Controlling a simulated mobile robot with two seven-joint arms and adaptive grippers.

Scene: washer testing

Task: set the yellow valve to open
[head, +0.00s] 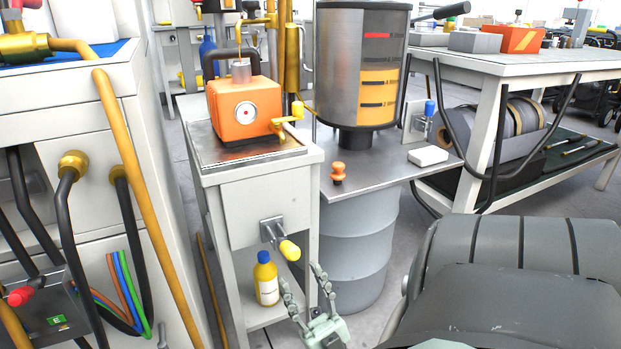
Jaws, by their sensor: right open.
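A valve with a yellow handle (289,250) sticks out from the front of the small white cabinet (270,200), on a grey metal mount (270,230). The handle points outward and down to the right. My right gripper (302,278) is just below and a little right of the handle, fingers spread and pointing up, with nothing between them. It looks apart from the handle. Another yellow lever (291,116) sits beside the orange box (245,105) on the cabinet top. My left gripper is not in view.
A yellow bottle with a blue cap (266,280) stands on the cabinet's lower shelf, close left of my right gripper. A grey drum (350,250) stands right behind it. A machine with hoses (80,200) fills the left side.

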